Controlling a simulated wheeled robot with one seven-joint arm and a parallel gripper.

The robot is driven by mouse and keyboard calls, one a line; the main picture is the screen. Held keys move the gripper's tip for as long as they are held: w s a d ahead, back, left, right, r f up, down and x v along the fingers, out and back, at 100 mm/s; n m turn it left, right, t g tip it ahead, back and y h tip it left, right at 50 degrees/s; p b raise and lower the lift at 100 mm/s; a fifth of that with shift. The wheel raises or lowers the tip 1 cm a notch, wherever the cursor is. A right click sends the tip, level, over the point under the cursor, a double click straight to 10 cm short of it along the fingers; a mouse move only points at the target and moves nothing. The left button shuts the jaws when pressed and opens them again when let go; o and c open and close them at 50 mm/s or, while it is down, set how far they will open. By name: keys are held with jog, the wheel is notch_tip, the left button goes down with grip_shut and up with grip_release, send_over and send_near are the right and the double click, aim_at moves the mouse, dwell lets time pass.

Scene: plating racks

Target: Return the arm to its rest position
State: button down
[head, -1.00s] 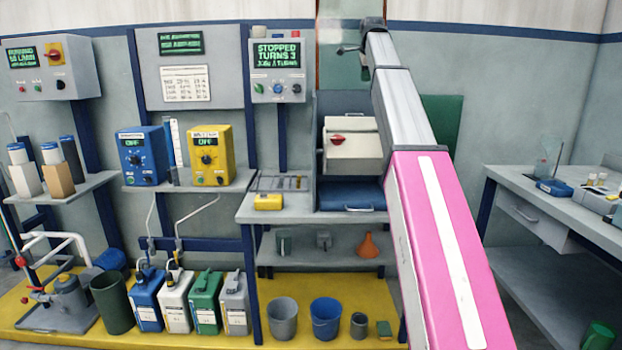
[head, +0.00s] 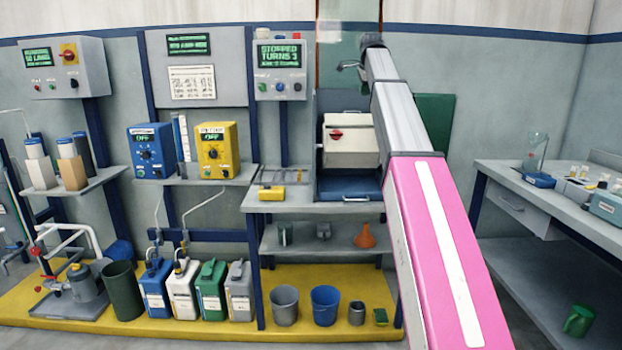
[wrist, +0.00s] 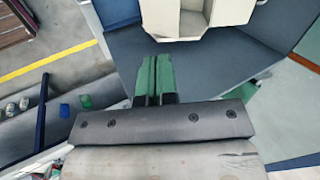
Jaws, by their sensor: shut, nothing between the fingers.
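My arm with its pink link reaches up and forward in the head view. My gripper (head: 350,66) is at its far end, small, near the top in front of the wall. In the wrist view my gripper (wrist: 157,72) shows two green fingers pressed together, with nothing between them. Beyond the fingertips are a dark blue surface (wrist: 125,42) and a cream box (wrist: 182,18). The cream box with a red knob (head: 350,140) stands just left of my arm in the head view. The fingers appear apart from both.
A bench (head: 285,206) with a yellow box (head: 271,192) is left of my arm. Several jugs (head: 210,290) and two buckets (head: 325,306) stand on the yellow platform. A grey side table (head: 520,176) with bottles is at right. Open floor lies between the bench and side table.

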jog(key=s+f+n+g, duration=0.1)
jog(key=s+f+n, duration=0.25)
jog(key=f, duration=0.95)
jog(key=s+f+n+g, duration=0.15)
jog(key=s+f, duration=0.25)
jog(key=f, duration=0.9)
jog(key=s+f+n, duration=0.3)
jog(key=s+f, duration=0.1)
jog(key=f, duration=0.8)
jog(key=s+a+f+n+g, duration=0.1)
jog(key=s+f+n, duration=0.8)
jog(key=s+f, duration=1.8)
jog(key=shift+s+a+f+g, duration=0.15)
jog(key=shift+s+f+g, duration=0.25)
jog(key=shift+g, duration=0.55)
jog(key=shift+w, duration=0.1)
